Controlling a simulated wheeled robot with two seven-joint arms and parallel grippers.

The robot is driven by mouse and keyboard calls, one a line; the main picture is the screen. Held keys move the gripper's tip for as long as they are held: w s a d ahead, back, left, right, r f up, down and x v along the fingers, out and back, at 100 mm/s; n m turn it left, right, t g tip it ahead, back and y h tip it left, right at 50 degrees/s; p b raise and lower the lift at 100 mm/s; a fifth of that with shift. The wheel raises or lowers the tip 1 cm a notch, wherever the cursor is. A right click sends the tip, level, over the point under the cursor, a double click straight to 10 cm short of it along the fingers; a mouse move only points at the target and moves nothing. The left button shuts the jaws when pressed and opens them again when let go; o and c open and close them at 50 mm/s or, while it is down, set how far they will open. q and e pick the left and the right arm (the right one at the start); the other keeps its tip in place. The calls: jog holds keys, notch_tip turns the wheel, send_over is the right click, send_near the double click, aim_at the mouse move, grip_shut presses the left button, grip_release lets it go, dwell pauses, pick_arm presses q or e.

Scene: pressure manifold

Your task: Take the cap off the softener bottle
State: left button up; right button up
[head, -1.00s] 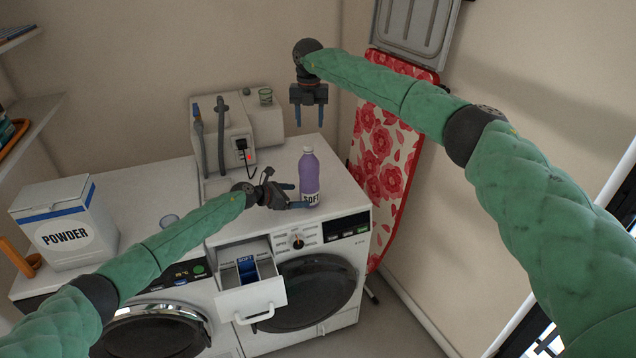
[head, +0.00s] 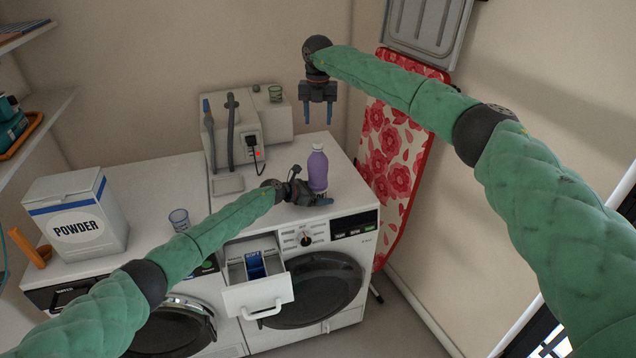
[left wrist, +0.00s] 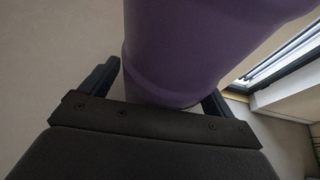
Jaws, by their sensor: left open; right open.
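The purple softener bottle (head: 318,171) stands upright on top of the right-hand washing machine. Its pale cap (head: 318,147) is on its top. My left gripper (head: 316,198) is open at the lower part of the bottle and covers its label. In the left wrist view, the bottle (left wrist: 190,50) passes between the two spread fingers of my left gripper (left wrist: 160,85); I cannot tell whether they touch it. My right gripper (head: 317,115) is open and empty, fingers down, in the air above and behind the bottle.
The detergent drawer (head: 258,285) stands open below my left forearm. A powder box (head: 75,215) and a clear cup (head: 179,219) stand to the left. A grey-white device with hoses (head: 235,135) stands behind. An ironing board (head: 392,160) leans at the right.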

aim_at(317, 141)
pick_arm(q)
jog(key=c, duration=1.7)
grip_shut()
pick_arm(e)
jog(key=shift+f, duration=0.15)
jog(key=shift+s+a+f, duration=0.1)
jog(key=shift+s+f, duration=0.05)
jog(key=shift+f, duration=0.25)
jog(key=s+a+f+y, duration=0.1)
jog(key=a+f, duration=0.1)
jog(key=a, duration=0.2)
jog(key=d+r+m, duration=0.1)
jog(key=m, duration=0.4)
jog(key=w+d+r+m, duration=0.1)
jog(key=m, duration=0.5)
jog(key=d+r+m, duration=0.1)
jog(key=m, duration=0.4)
jog(key=shift+w+d+m+h, duration=0.2)
jog(key=shift+d+m+h, duration=0.05)
jog(key=shift+m+h, duration=0.15)
jog(key=m, duration=0.5)
jog(key=shift+s+d, duration=0.1)
jog(key=shift+d, duration=0.15)
jog(key=shift+m, duration=0.3)
jog(key=shift+f, duration=3.95)
